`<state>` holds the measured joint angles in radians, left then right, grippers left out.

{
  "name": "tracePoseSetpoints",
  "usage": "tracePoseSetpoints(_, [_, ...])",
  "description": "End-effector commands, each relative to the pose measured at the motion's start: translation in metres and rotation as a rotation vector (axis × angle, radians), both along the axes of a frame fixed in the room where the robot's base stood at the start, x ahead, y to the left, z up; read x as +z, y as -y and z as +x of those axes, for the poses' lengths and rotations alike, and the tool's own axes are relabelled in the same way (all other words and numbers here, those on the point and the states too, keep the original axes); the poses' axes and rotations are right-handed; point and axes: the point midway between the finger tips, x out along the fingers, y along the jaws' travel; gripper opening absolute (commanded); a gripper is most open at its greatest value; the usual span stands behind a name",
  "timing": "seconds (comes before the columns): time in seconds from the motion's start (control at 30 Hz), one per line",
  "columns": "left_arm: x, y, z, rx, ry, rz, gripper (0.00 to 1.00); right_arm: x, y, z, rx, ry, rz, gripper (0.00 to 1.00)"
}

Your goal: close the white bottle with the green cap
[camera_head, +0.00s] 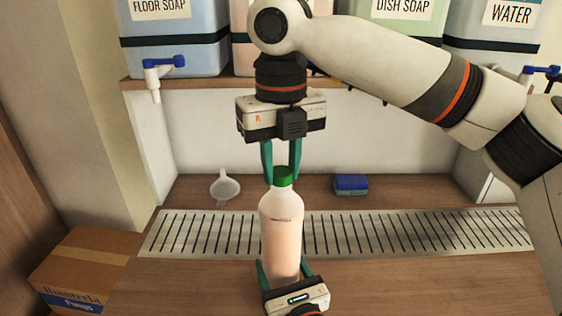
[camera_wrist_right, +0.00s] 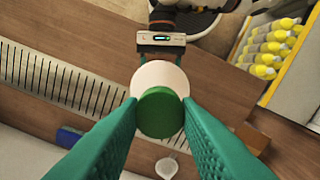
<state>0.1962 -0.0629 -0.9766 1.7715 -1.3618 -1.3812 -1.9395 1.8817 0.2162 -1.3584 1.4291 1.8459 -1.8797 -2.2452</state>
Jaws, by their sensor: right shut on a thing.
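The white bottle (camera_head: 282,232) stands upright, with a pinkish lower body. My left gripper (camera_head: 284,270) is shut around its lower part from the front. The green cap (camera_head: 283,176) is at the top of the bottle, over its neck. I cannot tell whether it is seated or threaded. My right gripper (camera_head: 281,172) points down from above and is shut on the cap. In the right wrist view the cap (camera_wrist_right: 160,112) is between the fingertips, in front of the bottle's pale shoulder (camera_wrist_right: 160,77).
A metal drain grate (camera_head: 200,233) crosses the counter behind the bottle. A white funnel (camera_head: 224,187) and a blue sponge (camera_head: 350,185) lie behind it. Detergent drums (camera_head: 178,35) with taps stand on the shelf above. A cardboard box (camera_head: 82,268) is at the lower left.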

Motion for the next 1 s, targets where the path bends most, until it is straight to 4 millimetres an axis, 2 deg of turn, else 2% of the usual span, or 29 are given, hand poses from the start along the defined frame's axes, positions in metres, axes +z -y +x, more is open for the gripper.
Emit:
tracePoseSetpoints(0.13, [-0.0003,-0.0002,-0.0002,0.001,-0.001,0.0,0.02,-0.0007,0.0001,0.0,-0.082,-0.002,-0.001,0.02])
tracePoseSetpoints(0.27, [-0.0003,-0.0002,-0.0002,0.001,-0.001,0.0,0.02,-0.0011,-0.0002,-0.0001,-0.311,-0.003,0.0,0.02])
tracePoseSetpoints(1.0, [-0.0002,-0.0002,-0.0002,0.001,0.0,0.0,0.02,-0.0012,0.0005,0.0003,-1.953,-0.001,-0.001,0.02])
